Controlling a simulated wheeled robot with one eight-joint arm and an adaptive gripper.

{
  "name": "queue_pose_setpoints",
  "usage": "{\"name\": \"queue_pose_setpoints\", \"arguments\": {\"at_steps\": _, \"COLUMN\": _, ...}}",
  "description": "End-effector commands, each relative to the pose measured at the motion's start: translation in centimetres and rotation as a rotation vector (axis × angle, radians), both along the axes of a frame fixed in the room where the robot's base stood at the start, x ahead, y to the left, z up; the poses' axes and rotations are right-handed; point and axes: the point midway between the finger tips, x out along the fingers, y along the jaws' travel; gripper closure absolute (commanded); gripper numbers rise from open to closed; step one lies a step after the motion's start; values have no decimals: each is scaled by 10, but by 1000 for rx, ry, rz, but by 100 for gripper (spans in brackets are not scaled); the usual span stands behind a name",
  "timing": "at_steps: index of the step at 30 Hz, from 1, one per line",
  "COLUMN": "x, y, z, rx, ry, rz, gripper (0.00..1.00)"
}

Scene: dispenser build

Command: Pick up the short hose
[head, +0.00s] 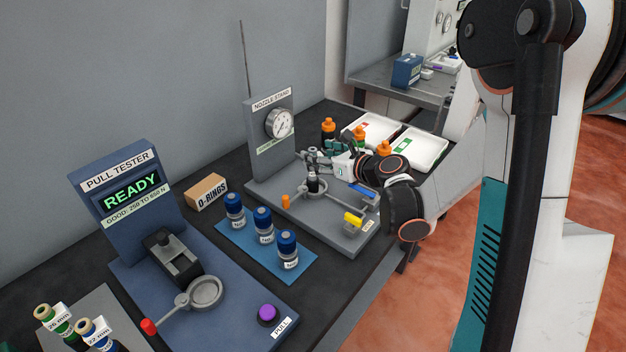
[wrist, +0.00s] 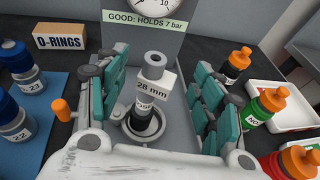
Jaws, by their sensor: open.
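A short upright piece, which looks like the short hose (wrist: 154,73), has a grey hollow top, a white tag reading "28 mm" and a dark lower part. A second, lower tag is only partly readable. It stands in a round cup (wrist: 144,124) on the nozzle stand. It also shows in the head view (head: 313,184), small and partly covered by my fingers. My gripper (wrist: 160,78) is open, with teal-padded fingers on the left and right of the piece. Gaps show on both sides. In the head view my gripper (head: 325,157) is over the nozzle stand (head: 268,185).
Blue-capped bottles (head: 262,222) stand on a blue mat left of the stand. Orange-capped bottles (head: 384,148) and white trays (head: 420,148) are behind my gripper. The pull tester (head: 120,195) reads READY. Tagged 26 mm (head: 56,318) and 22 mm (head: 92,332) pieces stand front left.

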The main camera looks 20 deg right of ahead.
Motion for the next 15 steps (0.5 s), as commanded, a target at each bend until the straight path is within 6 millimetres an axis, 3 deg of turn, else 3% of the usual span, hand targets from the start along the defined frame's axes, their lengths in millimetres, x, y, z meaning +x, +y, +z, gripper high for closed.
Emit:
{"name": "queue_pose_setpoints", "arguments": {"at_steps": 5, "x": 21, "y": 11, "z": -11, "rx": -2, "ry": 0, "rz": 2, "gripper": 39}}
{"name": "queue_pose_setpoints", "arguments": {"at_steps": 12, "x": 24, "y": 12, "z": -10, "rx": -1, "ry": 0, "rz": 0, "gripper": 39}}
{"name": "queue_pose_setpoints", "arguments": {"at_steps": 15, "x": 24, "y": 12, "z": -10, "rx": -1, "ry": 0, "rz": 0, "gripper": 59}}
